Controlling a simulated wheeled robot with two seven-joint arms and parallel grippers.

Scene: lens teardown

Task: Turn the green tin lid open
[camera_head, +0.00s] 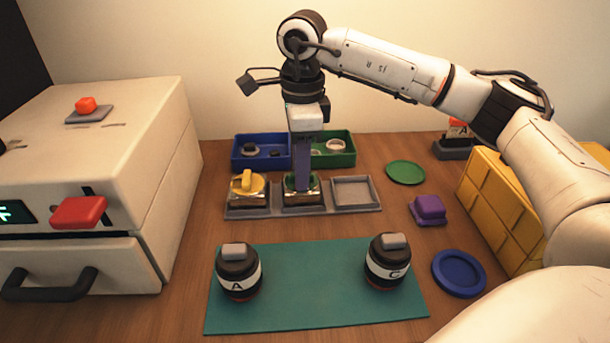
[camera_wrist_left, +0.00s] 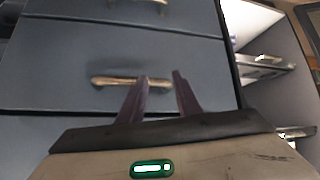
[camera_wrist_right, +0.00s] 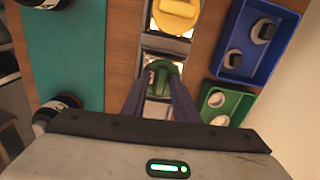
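The green tin lid (camera_wrist_right: 165,68) sits on a tin in the middle slot of the grey rack. In the head view only a sliver of the lid (camera_head: 290,184) shows behind the gripper. My right gripper (camera_wrist_right: 158,82) points straight down over it. Its fingers stand apart on either side of the lid's raised grip, with no clear contact. My left gripper (camera_wrist_left: 160,78) is open and empty, facing a grey drawer front with a metal handle (camera_wrist_left: 130,80); it is out of the head view.
A yellow-lidded tin (camera_head: 248,184) stands in the left slot; the right slot (camera_head: 351,192) is empty. Blue (camera_head: 262,163) and green bins (camera_head: 346,160) stand behind. Two lens barrels, A (camera_head: 238,272) and C (camera_head: 387,262), stand on the teal mat (camera_head: 312,300). A yellow block (camera_head: 490,225) stands right.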

